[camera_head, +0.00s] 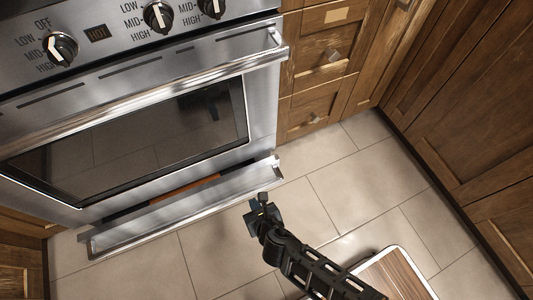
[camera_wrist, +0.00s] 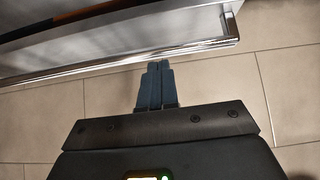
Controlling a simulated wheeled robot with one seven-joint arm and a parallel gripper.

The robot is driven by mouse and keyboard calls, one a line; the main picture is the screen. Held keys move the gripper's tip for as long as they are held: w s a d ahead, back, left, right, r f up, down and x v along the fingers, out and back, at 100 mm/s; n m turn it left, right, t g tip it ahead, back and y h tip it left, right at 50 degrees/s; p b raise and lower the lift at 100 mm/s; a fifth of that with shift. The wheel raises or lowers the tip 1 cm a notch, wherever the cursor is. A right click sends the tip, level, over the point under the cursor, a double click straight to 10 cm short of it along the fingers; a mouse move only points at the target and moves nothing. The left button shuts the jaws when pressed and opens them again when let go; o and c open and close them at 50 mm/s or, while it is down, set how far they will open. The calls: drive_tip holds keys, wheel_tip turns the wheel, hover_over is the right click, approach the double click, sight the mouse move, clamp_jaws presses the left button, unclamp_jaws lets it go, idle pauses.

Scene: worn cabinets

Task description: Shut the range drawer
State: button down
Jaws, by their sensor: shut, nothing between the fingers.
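The range (camera_head: 130,110) is a steel oven with a dark glass door and black knobs. Its bottom drawer (camera_head: 180,212) stands partly open below the oven door, with a dark gap and an orange-brown strip showing behind its front. The drawer also fills the top of the wrist view (camera_wrist: 130,42), with its bright front edge running across. My gripper (camera_head: 262,203) is in front of the drawer's right part, low over the floor. In the wrist view its blue-grey fingers (camera_wrist: 157,68) are together and empty, with the tips close to the drawer's front edge. I cannot tell whether they touch it.
Wooden cabinets with drawers (camera_head: 325,60) stand right of the range, and more wooden cabinets (camera_head: 470,100) line the right side. The tiled floor (camera_head: 340,190) between them is clear. A wood-topped, pale-edged panel (camera_head: 395,278) shows at the bottom right.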

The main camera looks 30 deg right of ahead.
sight(240, 172)
drive_tip(key=b+x, duration=0.2)
drive_tip(key=x, duration=0.1)
drive_tip(key=b+x, duration=0.2)
drive_tip(key=x, duration=0.1)
drive_tip(key=b+x, duration=0.2)
drive_tip(key=x, duration=0.1)
drive_tip(key=shift+w+d+f, duration=0.2)
drive_tip(key=shift+d+f, duration=0.1)
drive_tip(key=shift+d, duration=0.15)
drive_tip(key=w+b, duration=0.1)
drive_tip(key=w, duration=0.2)
drive_tip(key=shift+w, duration=0.7)
drive_tip(key=shift+w+d, duration=0.1)
drive_tip(key=shift+w, duration=1.2)
